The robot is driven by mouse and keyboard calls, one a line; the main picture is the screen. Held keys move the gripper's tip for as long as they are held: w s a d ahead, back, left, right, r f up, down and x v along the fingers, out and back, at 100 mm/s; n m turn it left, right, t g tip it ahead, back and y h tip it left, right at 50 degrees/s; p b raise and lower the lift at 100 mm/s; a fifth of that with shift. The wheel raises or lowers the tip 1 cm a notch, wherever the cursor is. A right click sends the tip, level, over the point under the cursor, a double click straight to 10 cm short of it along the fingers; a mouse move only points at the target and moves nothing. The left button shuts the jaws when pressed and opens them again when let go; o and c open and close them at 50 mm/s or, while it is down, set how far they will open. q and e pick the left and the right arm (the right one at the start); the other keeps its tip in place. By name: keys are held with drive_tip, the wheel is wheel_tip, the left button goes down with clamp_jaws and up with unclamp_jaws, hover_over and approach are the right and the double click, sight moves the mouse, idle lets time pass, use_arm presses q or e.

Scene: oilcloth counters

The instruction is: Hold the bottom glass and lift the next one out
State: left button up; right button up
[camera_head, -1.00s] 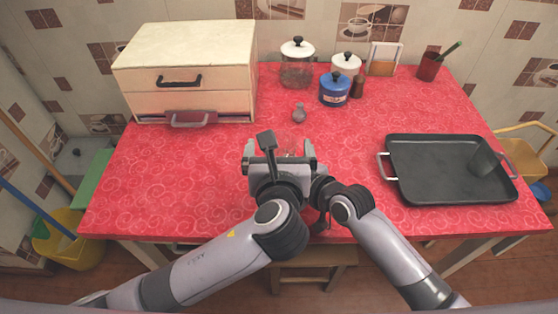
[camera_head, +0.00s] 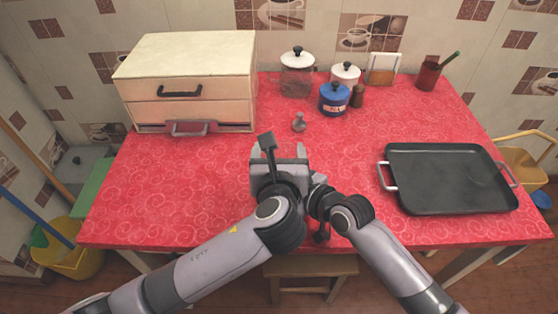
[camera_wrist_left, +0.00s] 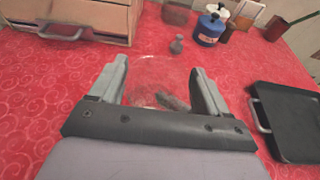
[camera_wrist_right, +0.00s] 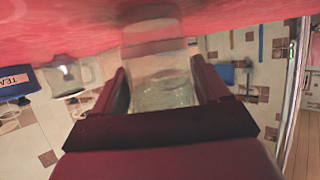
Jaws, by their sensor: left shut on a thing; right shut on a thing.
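A clear glass (camera_wrist_left: 150,72) shows faintly between the fingers of my left gripper (camera_wrist_left: 162,80) in the left wrist view. The left gripper is shut on it. In the head view this gripper (camera_head: 279,150) is over the middle front of the red table. My right gripper (camera_wrist_right: 158,80) is shut on clear glass (camera_wrist_right: 160,92) in the right wrist view, close by the table. In the head view the left gripper and arm hide the right fingers. The glass is so clear that I cannot tell where one glass ends and another begins.
A dark tray (camera_head: 450,180) lies at the right. A cream drawer box (camera_head: 190,65) stands back left. A lidded glass jar (camera_head: 297,80), a blue pot (camera_head: 334,98) and a small grey shaker (camera_head: 299,122) stand behind the grippers. The table's left part is clear.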

drive_tip(key=o, duration=1.2)
use_arm(q)
wheel_tip(320, 180, up, 10)
use_arm(e)
drive_tip(key=v, duration=1.2)
use_arm(q)
drive_tip(key=shift+s+d, duration=0.1)
use_arm(e)
drive_tip(key=shift+s+d, duration=0.1)
